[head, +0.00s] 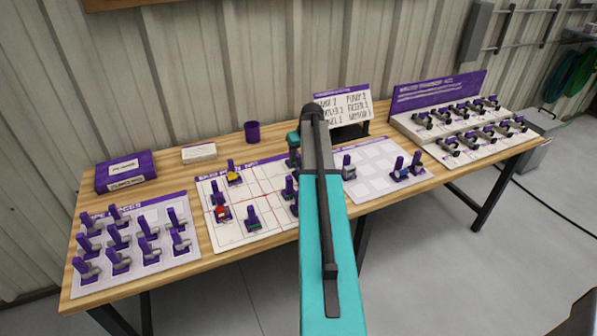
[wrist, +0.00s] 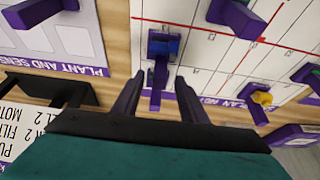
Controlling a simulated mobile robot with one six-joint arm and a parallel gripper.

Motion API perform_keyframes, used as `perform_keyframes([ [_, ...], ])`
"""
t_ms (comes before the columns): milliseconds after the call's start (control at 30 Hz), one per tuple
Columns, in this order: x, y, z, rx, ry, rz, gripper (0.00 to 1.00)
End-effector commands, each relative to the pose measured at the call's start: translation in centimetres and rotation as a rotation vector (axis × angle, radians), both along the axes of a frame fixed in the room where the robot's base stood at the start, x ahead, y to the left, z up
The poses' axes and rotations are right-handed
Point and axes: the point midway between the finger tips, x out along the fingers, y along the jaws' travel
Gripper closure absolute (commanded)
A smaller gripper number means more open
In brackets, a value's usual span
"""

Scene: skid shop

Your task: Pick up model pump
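In the wrist view a small model with a blue body (wrist: 163,46) and a purple upright part sits at the edge of the white gridded board (wrist: 205,55). No readable label shows which model is the pump; this blue one is nearest my gripper. My gripper (wrist: 160,82) is open, its two dark fingers spread either side of the purple part. I cannot tell whether they touch it. In the head view my gripper (head: 293,163) is low over the board's back right corner, and my arm hides much of that area.
A tray of pipe pieces (head: 190,250) lies left. A plant board (head: 375,178) lies right, with a sign (head: 343,105) behind.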

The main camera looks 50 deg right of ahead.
Motion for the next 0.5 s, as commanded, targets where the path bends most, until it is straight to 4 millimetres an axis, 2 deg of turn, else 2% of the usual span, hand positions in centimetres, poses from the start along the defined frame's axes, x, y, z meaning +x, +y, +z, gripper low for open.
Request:
perform_keyframes([
  [200, 0.8, -0.3, -1.7, 0.000, 0.001, 0.000, 0.61],
  [500, 0.9, -0.4, -2.4, -0.001, -0.001, 0.000, 0.61],
])
